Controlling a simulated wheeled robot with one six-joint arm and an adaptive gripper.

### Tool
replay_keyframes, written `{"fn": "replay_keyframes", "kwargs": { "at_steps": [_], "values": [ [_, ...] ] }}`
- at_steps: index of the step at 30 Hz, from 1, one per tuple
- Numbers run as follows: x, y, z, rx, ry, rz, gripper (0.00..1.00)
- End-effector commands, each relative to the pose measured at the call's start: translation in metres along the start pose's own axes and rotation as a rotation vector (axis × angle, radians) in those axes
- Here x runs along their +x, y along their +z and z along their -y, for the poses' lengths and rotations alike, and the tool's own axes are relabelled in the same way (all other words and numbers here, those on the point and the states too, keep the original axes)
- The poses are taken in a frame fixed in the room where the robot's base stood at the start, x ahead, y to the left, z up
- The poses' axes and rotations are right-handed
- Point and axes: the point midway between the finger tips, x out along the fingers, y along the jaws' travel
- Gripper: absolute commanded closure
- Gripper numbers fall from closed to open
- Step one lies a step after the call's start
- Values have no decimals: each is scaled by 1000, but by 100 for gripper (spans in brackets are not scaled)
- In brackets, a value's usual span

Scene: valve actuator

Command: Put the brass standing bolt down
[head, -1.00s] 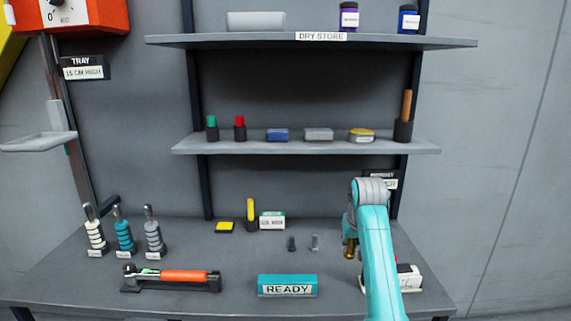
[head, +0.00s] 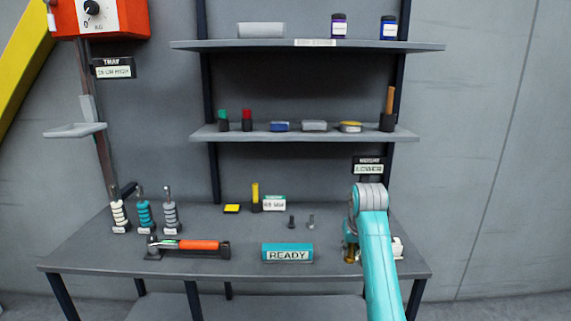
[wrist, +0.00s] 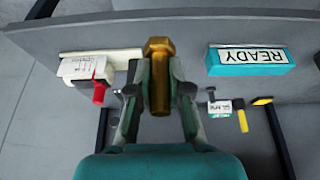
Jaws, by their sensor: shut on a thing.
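The brass bolt (wrist: 158,75) is between the fingers of my gripper (wrist: 160,88) in the wrist view, its hex head toward the top of the picture. My gripper is shut on it. In the head view the bolt (head: 350,254) shows as a small brass piece just left of my arm, near the right end of the workbench (head: 235,278). My gripper (head: 350,240) is partly hidden there by my own teal arm. I cannot tell whether the bolt touches the bench top.
A teal READY block (head: 287,253) stands left of my gripper. A white box with a red part (wrist: 90,70) is close on the other side, mostly hidden behind my arm in the head view. An orange-handled torque wrench (head: 190,245) lies farther left.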

Motion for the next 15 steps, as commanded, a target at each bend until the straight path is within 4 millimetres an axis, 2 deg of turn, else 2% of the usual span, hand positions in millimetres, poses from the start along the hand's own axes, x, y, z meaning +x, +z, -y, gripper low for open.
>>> {"fn": "replay_keyframes", "kwargs": {
  "at_steps": [8, 15],
  "values": [
    [30, 25, 0, 0, 0, 3, 100],
    [66, 58, 0, 0, 0, 5, 100]
  ]
}}
